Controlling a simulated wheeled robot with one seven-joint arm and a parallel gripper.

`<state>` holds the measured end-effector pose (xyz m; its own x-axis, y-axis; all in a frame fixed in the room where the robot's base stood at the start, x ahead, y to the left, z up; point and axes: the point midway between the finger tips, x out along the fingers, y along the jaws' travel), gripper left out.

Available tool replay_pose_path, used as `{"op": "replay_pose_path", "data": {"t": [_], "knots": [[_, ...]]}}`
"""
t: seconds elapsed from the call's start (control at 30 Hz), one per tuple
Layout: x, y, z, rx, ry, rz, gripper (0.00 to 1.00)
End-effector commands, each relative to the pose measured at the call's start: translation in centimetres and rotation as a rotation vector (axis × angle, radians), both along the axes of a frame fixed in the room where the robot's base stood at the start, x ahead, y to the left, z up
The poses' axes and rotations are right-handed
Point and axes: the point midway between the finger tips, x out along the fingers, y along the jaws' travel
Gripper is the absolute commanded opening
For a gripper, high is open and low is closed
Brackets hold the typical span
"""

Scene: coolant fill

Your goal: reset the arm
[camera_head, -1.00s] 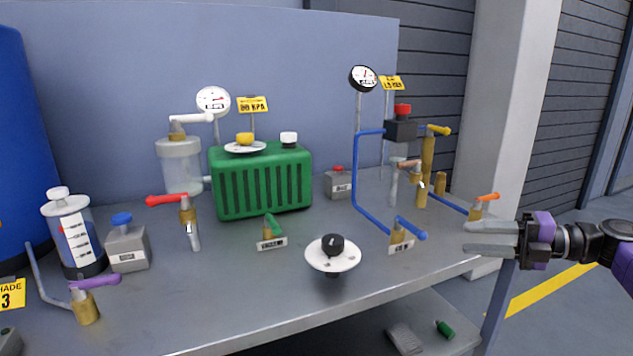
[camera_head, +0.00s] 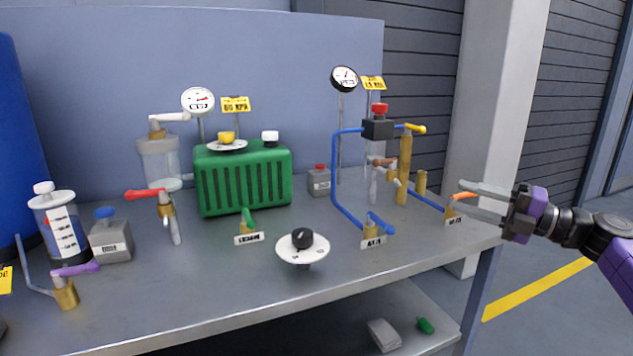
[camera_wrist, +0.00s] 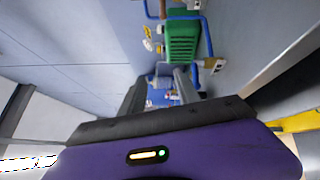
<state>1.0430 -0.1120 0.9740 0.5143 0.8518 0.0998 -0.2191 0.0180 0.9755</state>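My gripper (camera_head: 488,200) is at the right edge of the workbench in the head view, its two grey fingers pointing left. The fingers are apart with nothing visible between them. They overlap the orange-handled valve (camera_head: 463,198) in the picture; whether they touch it I cannot tell. In the wrist view the two fingers (camera_wrist: 160,88) stand apart, with bench items seen through the gap.
The workbench (camera_head: 330,265) carries a green ribbed tank (camera_head: 243,180), a black dial on a white disc (camera_head: 302,245), a blue pipe (camera_head: 335,175), a red-handled valve (camera_head: 148,194) and gauges. A yellow floor line (camera_head: 540,290) lies right of the bench.

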Motion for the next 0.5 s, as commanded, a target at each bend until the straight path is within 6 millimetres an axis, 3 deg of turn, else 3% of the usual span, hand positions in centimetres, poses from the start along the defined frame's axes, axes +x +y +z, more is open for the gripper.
{"op": "replay_pose_path", "data": {"t": [0.27,0.5], "knots": [[-0.7,4.3,0.9,0.262,-0.054,-0.025,0.39],[-3.6,7.9,-0.4,0.604,-0.036,-0.06,0.39]]}}
